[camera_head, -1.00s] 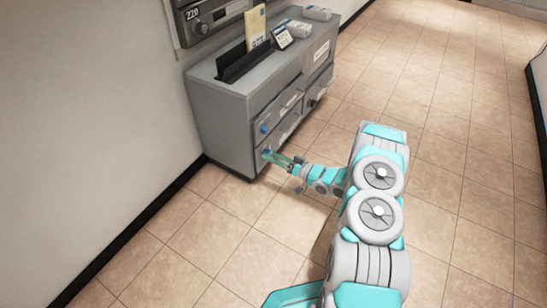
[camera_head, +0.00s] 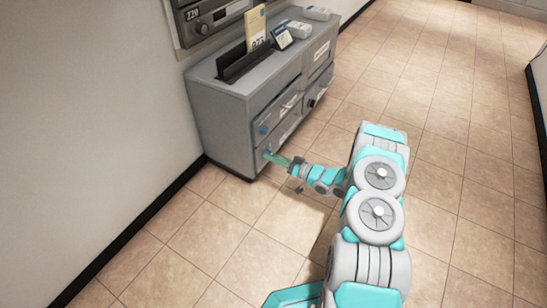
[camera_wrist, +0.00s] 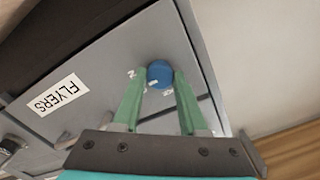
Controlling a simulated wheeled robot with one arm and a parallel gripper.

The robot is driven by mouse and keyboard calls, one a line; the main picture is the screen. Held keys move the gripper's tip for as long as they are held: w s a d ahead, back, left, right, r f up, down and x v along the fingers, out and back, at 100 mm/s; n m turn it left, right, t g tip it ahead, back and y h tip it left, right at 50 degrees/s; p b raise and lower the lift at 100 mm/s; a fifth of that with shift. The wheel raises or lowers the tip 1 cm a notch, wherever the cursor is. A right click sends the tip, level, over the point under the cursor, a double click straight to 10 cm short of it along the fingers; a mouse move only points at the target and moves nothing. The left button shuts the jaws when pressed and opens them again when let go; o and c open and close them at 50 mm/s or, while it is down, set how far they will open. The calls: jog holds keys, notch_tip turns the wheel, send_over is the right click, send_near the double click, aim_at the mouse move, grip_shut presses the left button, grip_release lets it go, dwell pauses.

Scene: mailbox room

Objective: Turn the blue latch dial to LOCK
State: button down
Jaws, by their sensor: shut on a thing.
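A round blue latch dial (camera_wrist: 160,72) sits on a grey drawer front in the wrist view, with small white markings beside and below it that are too small to read. In the head view, a blue dial (camera_head: 267,153) is low on the near end of the grey cabinet (camera_head: 225,125), partly hidden by my fingers. My gripper (camera_wrist: 162,79) has its two green fingers on either side of the dial, shut on it. In the head view my gripper (camera_head: 276,157) reaches in from the right to this lower dial.
A second blue dial (camera_head: 263,130) is just above on the cabinet. A tilted label reading FLYERS (camera_wrist: 55,95) is on the drawer front. Boxes (camera_head: 298,29) and a black holder (camera_head: 243,63) stand on top. The tiled floor to the right is clear.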

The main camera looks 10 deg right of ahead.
jog(key=shift+n, duration=0.4)
jog(key=shift+d+n+b, duration=0.1)
jog(key=shift+n+b, duration=1.15)
jog(key=shift+n, duration=7.45)
jog(key=shift+c, duration=2.2)
grip_release()
